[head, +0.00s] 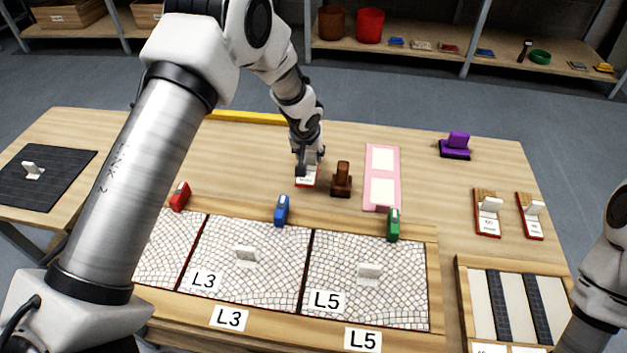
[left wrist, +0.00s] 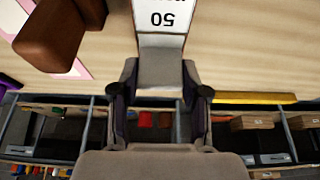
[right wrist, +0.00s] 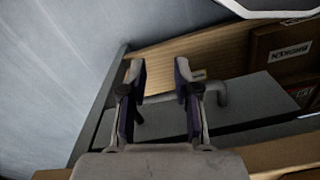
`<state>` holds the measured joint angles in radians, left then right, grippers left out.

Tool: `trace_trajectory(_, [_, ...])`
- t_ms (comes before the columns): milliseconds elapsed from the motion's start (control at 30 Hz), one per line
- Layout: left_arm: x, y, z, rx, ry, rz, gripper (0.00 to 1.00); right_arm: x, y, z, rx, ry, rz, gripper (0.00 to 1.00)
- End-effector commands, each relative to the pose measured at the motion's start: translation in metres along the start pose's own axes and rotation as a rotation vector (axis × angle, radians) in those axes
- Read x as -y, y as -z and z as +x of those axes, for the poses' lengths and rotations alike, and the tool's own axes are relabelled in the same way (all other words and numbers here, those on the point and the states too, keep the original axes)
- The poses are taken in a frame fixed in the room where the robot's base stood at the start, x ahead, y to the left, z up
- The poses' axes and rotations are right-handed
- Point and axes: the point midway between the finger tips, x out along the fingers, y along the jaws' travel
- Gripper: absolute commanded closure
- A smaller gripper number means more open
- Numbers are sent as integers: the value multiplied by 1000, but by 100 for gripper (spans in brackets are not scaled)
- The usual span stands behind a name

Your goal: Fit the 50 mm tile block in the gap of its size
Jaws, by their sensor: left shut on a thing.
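My left gripper (head: 306,168) is shut on the 50 mm tile block (head: 307,182), which has a red edge and a white label. In the left wrist view the label reads 50, upside down, beyond the closed fingers (left wrist: 160,88). The block is at the back middle of the table; I cannot tell whether it touches the top. Two similar labelled blocks with white grips (head: 487,222) (head: 533,222) lie at the right. A wooden frame (head: 462,300) at the lower right holds pale panels and dark strips; which is a gap is unclear. My right gripper (right wrist: 160,85) is open and empty.
A brown stamp-like block (head: 341,182) stands just right of the held block, beside a pink board (head: 374,157). Mosaic panels L3 (head: 270,285) and L5 (head: 400,302) lie in front, with blue (head: 282,211) and green (head: 393,226) pieces at their back edge. A purple object (head: 455,148) stands back right.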

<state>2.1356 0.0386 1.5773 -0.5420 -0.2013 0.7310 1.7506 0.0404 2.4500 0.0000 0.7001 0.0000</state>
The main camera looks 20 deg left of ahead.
Motion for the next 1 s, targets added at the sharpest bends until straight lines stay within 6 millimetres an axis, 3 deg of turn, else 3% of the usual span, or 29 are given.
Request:
trace_trajectory(233, [0, -16, 38, 0, -1, 2, 92, 0, 0, 18, 1, 0, 0, 69])
trace_trajectory(633, [0, -18, 44, -1, -1, 0, 92, 0, 0, 22, 1, 0, 0, 69])
trace_trajectory(667, [0, -18, 42, -1, -1, 0, 44, 0, 0, 20, 1, 0, 0, 69])
trace_trajectory(700, [0, -18, 42, -1, -1, 0, 30, 0, 0, 20, 1, 0, 0, 69])
trace_trajectory(1000, [0, -17, 41, -1, -1, 1, 30, 0, 0, 19, 1, 0, 0, 69])
